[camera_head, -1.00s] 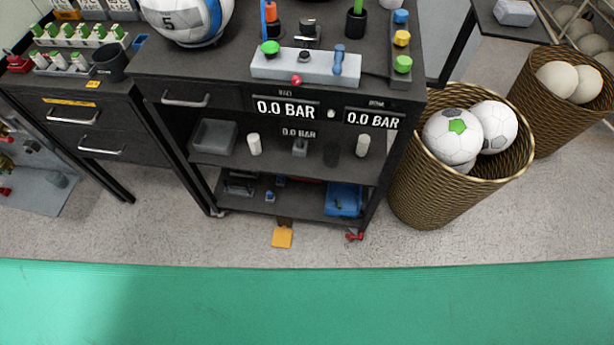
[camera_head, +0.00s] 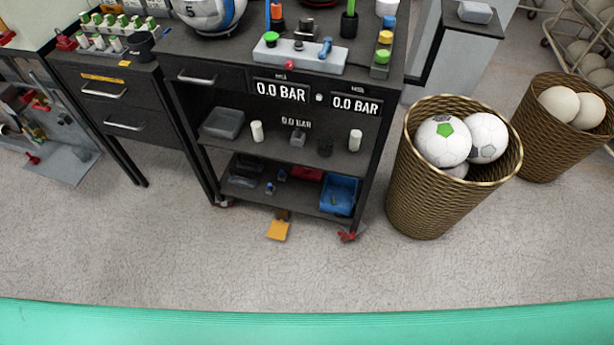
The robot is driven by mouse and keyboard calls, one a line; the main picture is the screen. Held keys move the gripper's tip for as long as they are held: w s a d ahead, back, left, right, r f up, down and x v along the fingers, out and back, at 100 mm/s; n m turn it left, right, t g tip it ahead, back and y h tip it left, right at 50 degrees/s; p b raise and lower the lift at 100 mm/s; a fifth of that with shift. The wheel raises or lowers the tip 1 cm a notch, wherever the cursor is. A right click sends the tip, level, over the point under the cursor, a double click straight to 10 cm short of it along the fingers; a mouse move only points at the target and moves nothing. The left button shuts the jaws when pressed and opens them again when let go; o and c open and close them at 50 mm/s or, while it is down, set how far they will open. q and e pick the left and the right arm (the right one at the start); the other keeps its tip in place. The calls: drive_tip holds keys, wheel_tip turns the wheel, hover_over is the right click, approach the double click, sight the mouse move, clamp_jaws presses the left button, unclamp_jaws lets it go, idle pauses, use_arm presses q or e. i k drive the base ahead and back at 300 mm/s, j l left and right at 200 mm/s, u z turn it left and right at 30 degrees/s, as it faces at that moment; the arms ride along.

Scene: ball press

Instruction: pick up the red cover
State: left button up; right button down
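No object can be clearly made out as the red cover. Small red things show on the black cart (camera_head: 212,60): a red button (camera_head: 289,65) on the front of the grey control block, a red item (camera_head: 308,174) on the lower shelf, and a sliver of red (camera_head: 318,3) cut off by the top edge. I cannot tell whether any of these is the cover. Neither of my grippers is in view.
A wicker basket (camera_head: 410,195) with soccer balls stands right of the cart; another basket (camera_head: 545,150) is farther right. A drawer unit (camera_head: 140,125) is at left. An orange pedal (camera_head: 278,231) lies at the cart's foot. Grey floor is clear before the green surface (camera_head: 300,328).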

sight(312, 175)
drive_tip(key=i+j+z, duration=0.25)
drive_tip(key=j, duration=0.7)
drive_tip(key=j+z, duration=0.25)
drive_tip(key=j, duration=0.65)
